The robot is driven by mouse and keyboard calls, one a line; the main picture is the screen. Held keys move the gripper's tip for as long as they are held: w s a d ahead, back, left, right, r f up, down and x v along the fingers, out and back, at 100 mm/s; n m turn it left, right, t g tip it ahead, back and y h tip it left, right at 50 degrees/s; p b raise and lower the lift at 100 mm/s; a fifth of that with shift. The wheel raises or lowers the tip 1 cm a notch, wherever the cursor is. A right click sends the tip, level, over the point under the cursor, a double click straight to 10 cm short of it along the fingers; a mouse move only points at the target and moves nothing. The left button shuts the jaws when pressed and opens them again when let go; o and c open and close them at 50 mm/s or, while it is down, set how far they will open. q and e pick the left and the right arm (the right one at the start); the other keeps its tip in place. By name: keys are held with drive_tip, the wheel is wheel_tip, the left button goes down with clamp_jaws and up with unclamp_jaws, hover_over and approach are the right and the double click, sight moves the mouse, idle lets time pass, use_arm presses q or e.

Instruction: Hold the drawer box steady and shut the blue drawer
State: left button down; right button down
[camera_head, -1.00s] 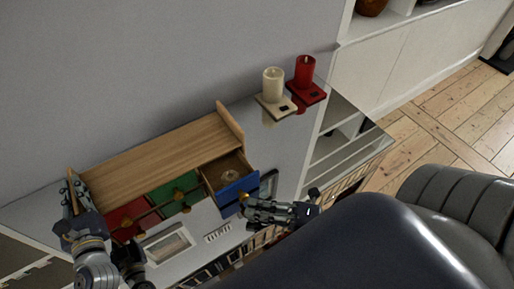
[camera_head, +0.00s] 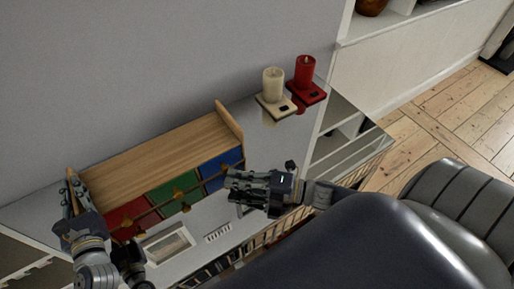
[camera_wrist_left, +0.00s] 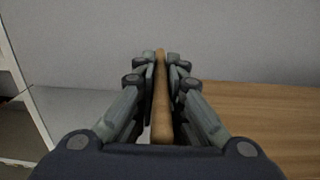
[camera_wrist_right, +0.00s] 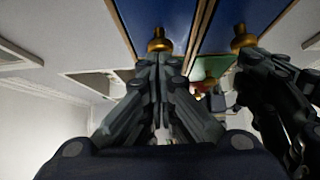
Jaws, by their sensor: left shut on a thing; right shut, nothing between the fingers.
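The wooden drawer box (camera_head: 150,160) stands on a shelf against the wall, with red (camera_head: 128,219), green (camera_head: 174,196) and blue (camera_head: 222,167) drawer fronts. The blue drawer looks flush with the other fronts. My left gripper (camera_head: 74,196) is shut on the box's left side panel, which shows between its fingers in the left wrist view (camera_wrist_left: 161,100). My right gripper (camera_head: 232,182) is shut and empty in front of the blue drawer. In the right wrist view its fingertips are close to a brass knob (camera_wrist_right: 159,40) on a blue front; contact is unclear.
A cream candle (camera_head: 273,84) and a red candle (camera_head: 305,71) stand on small holders right of the box. A picture frame (camera_head: 168,243) lies in front of the box. Railings run below the shelf's front edge.

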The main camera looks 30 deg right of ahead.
use_arm(q)
drive_tip(key=shift+d, duration=0.1)
use_arm(e)
drive_tip(key=shift+s, duration=0.6)
drive_tip(key=s, duration=0.2)
drive_tip(key=shift+s, duration=0.4)
drive_tip(key=v, duration=1)
use_arm(q)
drive_tip(key=c, duration=1.6)
unclamp_jaws()
